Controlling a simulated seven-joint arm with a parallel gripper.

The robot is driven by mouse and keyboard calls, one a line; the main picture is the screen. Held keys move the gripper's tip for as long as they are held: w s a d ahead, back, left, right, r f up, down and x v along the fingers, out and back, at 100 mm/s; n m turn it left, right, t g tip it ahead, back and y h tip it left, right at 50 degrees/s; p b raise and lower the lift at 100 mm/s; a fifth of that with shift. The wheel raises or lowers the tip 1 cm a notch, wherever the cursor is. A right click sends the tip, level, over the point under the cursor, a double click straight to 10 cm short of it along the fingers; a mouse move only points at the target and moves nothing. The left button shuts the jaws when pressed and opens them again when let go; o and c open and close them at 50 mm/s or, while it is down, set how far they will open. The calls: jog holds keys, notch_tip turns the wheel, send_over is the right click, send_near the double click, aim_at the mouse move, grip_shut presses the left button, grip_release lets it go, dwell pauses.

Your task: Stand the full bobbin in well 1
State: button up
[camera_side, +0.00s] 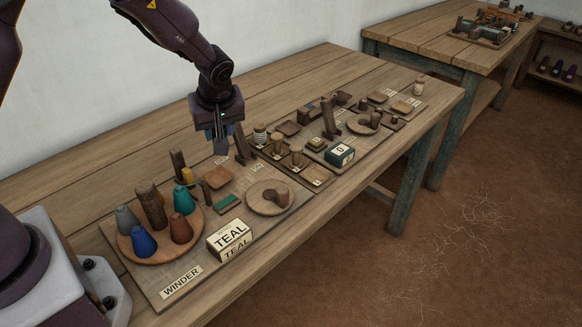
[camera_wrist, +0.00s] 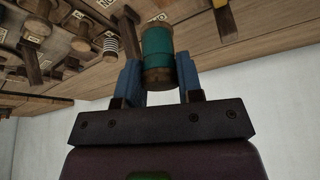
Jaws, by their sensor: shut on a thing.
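The full bobbin, wound with teal thread between wooden ends (camera_wrist: 158,55), is held between the two blue fingers of my gripper (camera_wrist: 158,82) in the wrist view. In the side view my gripper (camera_side: 221,145) hangs above the bench, behind the winder board; the bobbin is hard to make out there. A row of small wooden trays (camera_side: 318,176) runs right of my gripper. It holds wooden bobbins (camera_side: 296,156) and a pale striped bobbin (camera_side: 259,133), which also shows in the wrist view (camera_wrist: 111,45). I cannot read which well is number 1.
Coloured thread cones (camera_side: 181,228) stand on a round wooden plate at the left. A TEAL sign block (camera_side: 229,239) stands in front. A dark upright post (camera_side: 241,144) is close right of my gripper; another (camera_side: 328,118) stands farther right.

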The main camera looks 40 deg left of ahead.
jog(key=w+d+r+m+t+h, duration=0.25)
jog(key=d+m, duration=0.45)
jog(key=d, duration=0.4)
jog(key=shift+m+y, duration=0.3)
jog(key=shift+y, duration=0.05)
jog(key=w+f, duration=0.3)
jog(key=w, duration=0.1)
jog(key=w+d+f, duration=0.1)
jog(key=w+f, duration=0.2)
jog(key=w, duration=0.2)
jog(key=w+f, duration=0.3)
jog(key=w, duration=0.1)
jog(key=shift+w+d+f, duration=0.15)
jog(key=shift+d+f, duration=0.15)
jog(key=shift+w+f, duration=0.4)
jog(key=shift+f, duration=1.55)
jog(key=shift+f, duration=0.1)
jog(key=o, duration=0.9)
